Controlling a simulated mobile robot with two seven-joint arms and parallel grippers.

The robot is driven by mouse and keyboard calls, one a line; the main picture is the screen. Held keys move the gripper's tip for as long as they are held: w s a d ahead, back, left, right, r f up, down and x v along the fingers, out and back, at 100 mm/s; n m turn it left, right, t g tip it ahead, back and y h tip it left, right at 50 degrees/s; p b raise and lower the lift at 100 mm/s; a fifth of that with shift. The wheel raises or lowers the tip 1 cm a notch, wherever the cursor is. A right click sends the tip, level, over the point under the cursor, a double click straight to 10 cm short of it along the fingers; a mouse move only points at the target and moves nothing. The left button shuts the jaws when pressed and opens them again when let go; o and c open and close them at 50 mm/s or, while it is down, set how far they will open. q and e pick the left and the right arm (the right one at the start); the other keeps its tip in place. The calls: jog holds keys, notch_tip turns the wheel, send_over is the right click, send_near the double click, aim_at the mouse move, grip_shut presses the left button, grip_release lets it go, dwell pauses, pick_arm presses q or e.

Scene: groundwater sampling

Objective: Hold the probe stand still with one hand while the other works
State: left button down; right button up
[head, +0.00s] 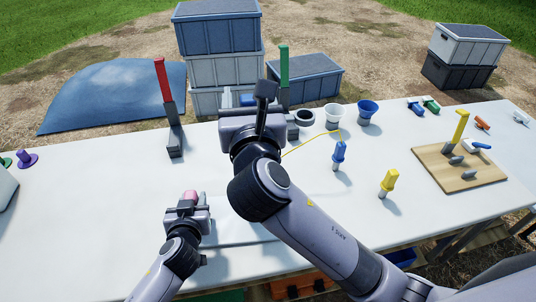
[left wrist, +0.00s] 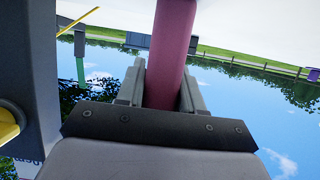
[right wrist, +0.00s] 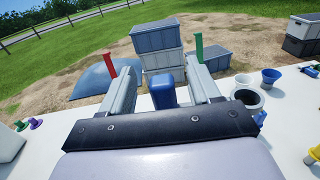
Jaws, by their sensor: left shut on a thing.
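My left gripper (head: 188,203) is low over the near left part of the table, its fingers closed around a pink post (head: 190,194). In the left wrist view the post is a maroon cylinder (left wrist: 172,50) between both fingers; its base is hidden. My right gripper (head: 258,100) is raised over the table's middle, fingers apart. In the right wrist view a blue block-like piece (right wrist: 164,93) shows between the right fingers with gaps on both sides; whether it lies between or beyond them I cannot tell. A thin yellow cable (head: 310,143) runs to the right of the right arm. I cannot tell which thing is the probe stand.
A red-handled upright (head: 163,82) stands at the back left, a green one (head: 284,66) behind my right gripper. The table's left middle is clear.

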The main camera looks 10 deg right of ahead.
jog(key=s, duration=0.7)
jog(key=shift+s+a, duration=0.25)
jog(key=shift+a, duration=0.05)
pick_arm(q)
jog(key=c, duration=0.6)
grip_release()
jog(key=shift+c, duration=0.2)
